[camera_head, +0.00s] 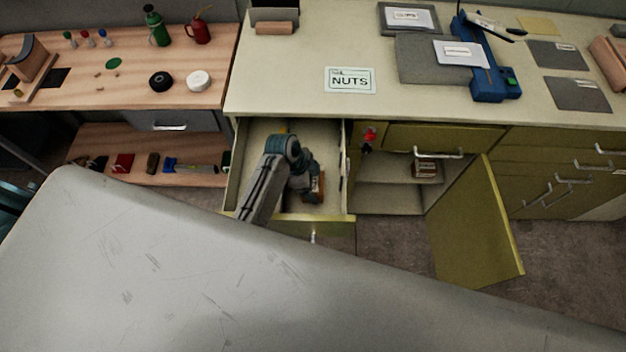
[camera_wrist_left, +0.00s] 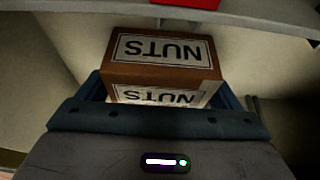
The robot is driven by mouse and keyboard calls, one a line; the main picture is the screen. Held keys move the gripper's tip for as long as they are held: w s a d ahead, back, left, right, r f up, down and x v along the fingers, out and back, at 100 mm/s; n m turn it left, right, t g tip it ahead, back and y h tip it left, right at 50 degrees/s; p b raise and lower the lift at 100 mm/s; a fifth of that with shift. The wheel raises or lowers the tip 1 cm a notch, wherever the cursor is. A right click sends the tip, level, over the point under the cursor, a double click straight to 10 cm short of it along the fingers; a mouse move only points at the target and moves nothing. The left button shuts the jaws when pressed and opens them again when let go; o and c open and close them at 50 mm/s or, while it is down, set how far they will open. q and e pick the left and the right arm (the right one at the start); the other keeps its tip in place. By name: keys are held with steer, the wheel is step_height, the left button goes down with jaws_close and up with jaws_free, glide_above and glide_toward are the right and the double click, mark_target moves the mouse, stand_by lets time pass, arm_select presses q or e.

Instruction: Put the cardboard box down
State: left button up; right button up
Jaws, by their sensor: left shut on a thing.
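My left gripper (camera_head: 308,182) is inside or just above the open drawer (camera_head: 262,135), with my arm reaching over its front edge. The gripper is shut on a brown cardboard box (camera_wrist_left: 122,74) that has white NUTS labels on two faces. In the left wrist view the box sits between the blue fingers, and the lettering appears upside down. In the head view only a small part of this box (camera_head: 318,188) shows beside the gripper. I cannot tell whether it touches the drawer floor. My right gripper is not in view.
A NUTS card (camera_head: 349,80) lies on the counter above the drawer. An open cabinet (camera_head: 388,196) to the right holds another small box (camera_head: 425,169), its door (camera_head: 470,230) swung out. A large grey panel (camera_head: 150,270) fills the foreground. A wooden bench (camera_head: 130,60) stands left.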

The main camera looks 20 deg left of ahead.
arm_select(q)
steer(key=shift+f, duration=0.1)
steer(key=o, duration=1.3)
steer(key=shift+c, duration=0.2)
steer(key=shift+a+r, duration=0.1)
steer(key=shift+r, duration=0.2)
steer(key=b+v, duration=0.2)
steer(key=v, duration=0.9)
steer(key=shift+r, duration=0.3)
steer(key=shift+s+a, duration=0.1)
steer(key=shift+a, duration=0.05)
